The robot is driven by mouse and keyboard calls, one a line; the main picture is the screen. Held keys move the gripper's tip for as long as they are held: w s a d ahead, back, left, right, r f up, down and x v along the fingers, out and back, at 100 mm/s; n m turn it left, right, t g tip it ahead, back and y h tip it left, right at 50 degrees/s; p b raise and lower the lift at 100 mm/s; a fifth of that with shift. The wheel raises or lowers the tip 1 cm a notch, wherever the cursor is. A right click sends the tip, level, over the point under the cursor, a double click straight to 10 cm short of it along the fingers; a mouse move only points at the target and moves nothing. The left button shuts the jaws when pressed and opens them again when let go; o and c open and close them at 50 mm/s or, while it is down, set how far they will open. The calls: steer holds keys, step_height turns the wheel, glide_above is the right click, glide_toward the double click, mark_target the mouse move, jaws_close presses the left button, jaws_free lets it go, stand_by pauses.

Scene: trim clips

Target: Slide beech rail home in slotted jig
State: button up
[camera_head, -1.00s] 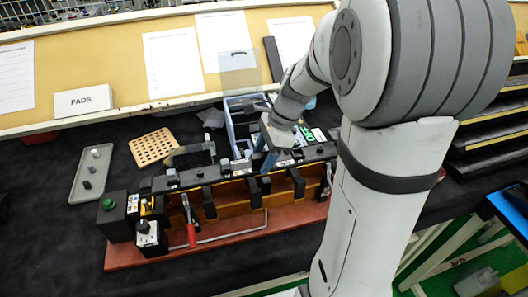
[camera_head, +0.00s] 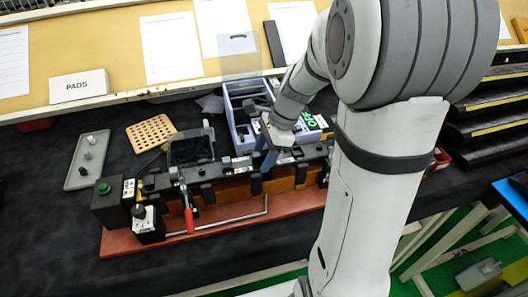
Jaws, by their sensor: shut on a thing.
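The slotted jig is a long black fixture on a red-brown base (camera_head: 228,217), running across the middle of the table. The orange-brown beech rail (camera_head: 232,190) shows along its front, partly covered by black blocks. My gripper (camera_head: 268,160) points down at the jig, right of its middle. It is shut on the rail, but its fingertips and the grip itself are largely hidden by the fixture. Whether the rail's end touches a stop cannot be seen.
A red-handled clamp (camera_head: 189,218) stands at the jig's front left, beside a black box with a green button (camera_head: 104,188). Behind are a grey-blue bin (camera_head: 238,98), a perforated wooden board (camera_head: 150,132) and a grey tray (camera_head: 87,160). Black table surface is free at front left.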

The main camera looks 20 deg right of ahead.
steer(key=o, duration=1.2)
steer(key=shift+a+f, duration=0.1)
steer(key=shift+c, duration=0.2)
steer(key=shift+o, duration=0.5)
steer(key=shift+s, duration=0.1)
steer(key=shift+f, duration=0.1)
steer(key=v, duration=0.8)
steer(key=shift+w, duration=0.2)
steer(key=s+a+n+t+h, duration=0.2)
steer(key=s+n+t+h, duration=0.1)
steer(key=s+n, duration=1.1)
steer(key=n+h, duration=0.1)
steer(key=n, duration=0.3)
steer(key=shift+s+a+r, duration=0.2)
steer(key=shift+a+r, duration=0.05)
steer(key=shift+a, duration=0.05)
